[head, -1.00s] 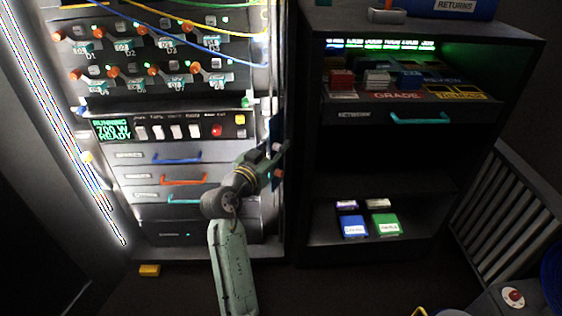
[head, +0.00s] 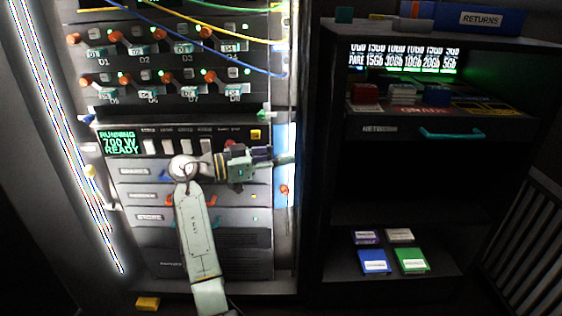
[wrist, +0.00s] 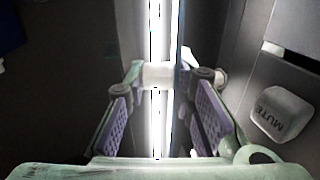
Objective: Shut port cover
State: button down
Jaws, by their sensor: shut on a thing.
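My gripper (head: 284,160) reaches right across the rack front to its right edge, where a narrow bright blue-white strip (head: 291,212) shows. In the wrist view my gripper (wrist: 160,74) has its fingertips closed on a pale cylindrical piece (wrist: 157,73), with the bright strip behind. A thin blue edge (wrist: 187,58) stands beside the right fingertip. I cannot tell for sure which part is the port cover or whether the pale piece belongs to it; the fingers hide much of that spot. An orange knob (head: 284,189) sits just below my gripper.
The rack has knobs and cables above, a green readout (head: 118,142) and drawers below. A MUTE button (wrist: 282,112) is close on the right in the wrist view. A dark shelf cabinet (head: 400,205) stands right of the rack. A yellow block (head: 148,303) lies on the floor.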

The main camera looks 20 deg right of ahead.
jog(key=shift+s+d+f+m+g, duration=0.1)
jog(key=shift+s+d+m+g, duration=0.15)
jog(key=shift+g, duration=0.25)
jog(key=shift+w, duration=0.1)
jog(key=c, duration=1.6)
grip_release()
jog(key=shift+o, duration=0.7)
jog(key=shift+w+a, duration=0.1)
jog(key=shift+a, duration=0.05)
